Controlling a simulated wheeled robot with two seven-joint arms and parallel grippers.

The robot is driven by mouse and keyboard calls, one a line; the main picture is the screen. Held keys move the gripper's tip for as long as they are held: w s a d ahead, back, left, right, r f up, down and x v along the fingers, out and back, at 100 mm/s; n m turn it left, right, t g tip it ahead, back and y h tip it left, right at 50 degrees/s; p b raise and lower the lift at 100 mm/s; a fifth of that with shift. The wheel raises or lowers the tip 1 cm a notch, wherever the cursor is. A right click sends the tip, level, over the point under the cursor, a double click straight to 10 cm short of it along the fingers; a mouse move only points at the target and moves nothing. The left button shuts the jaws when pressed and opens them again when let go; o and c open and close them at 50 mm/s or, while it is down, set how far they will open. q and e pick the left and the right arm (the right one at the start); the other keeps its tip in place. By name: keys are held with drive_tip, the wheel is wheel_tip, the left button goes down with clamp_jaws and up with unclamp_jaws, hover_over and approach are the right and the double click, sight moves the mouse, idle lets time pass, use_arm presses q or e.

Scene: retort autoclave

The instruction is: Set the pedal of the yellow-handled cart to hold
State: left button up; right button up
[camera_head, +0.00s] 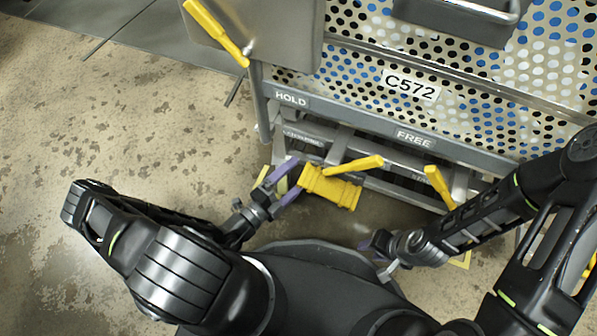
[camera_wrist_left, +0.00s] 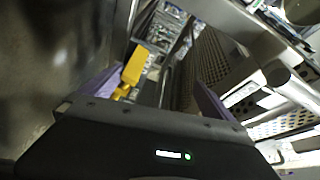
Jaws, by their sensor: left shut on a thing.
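The cart (camera_head: 412,127) has a perforated metal side, a label C572 and a grey lower rail. A yellow pedal (camera_head: 330,187) sits low at the cart's end, below the rail and between the HOLD label (camera_head: 291,98) and the FREE label (camera_head: 414,139). My left gripper (camera_head: 287,184), with purple fingers, is at the pedal's left end and shut on it; the exact contact is hard to see. Yellow also shows beside the left finger in the left wrist view (camera_wrist_left: 130,72). My right gripper (camera_head: 382,256) is low, right of the pedal; its opening is unclear.
A yellow lever (camera_head: 355,165) is just above the pedal, and another yellow bar (camera_head: 439,187) stands to the right near my right forearm. A yellow handle (camera_head: 215,32) is on a grey panel at the upper left. Open floor (camera_head: 130,130) lies left.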

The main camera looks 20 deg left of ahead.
use_arm(q)
drive_tip(key=shift+s+a+r, duration=0.2)
drive_tip(key=shift+s+r, duration=0.45)
drive_tip(key=shift+s, duration=0.25)
drive_tip(key=shift+c, duration=0.5)
drive_tip(key=shift+s+a+r, duration=0.1)
drive_tip(key=shift+s+a, duration=0.05)
drive_tip(key=shift+s, duration=0.2)
drive_tip(key=c, duration=0.7)
drive_tip(key=shift+v, duration=1.6)
drive_tip(key=shift+p, duration=0.3)
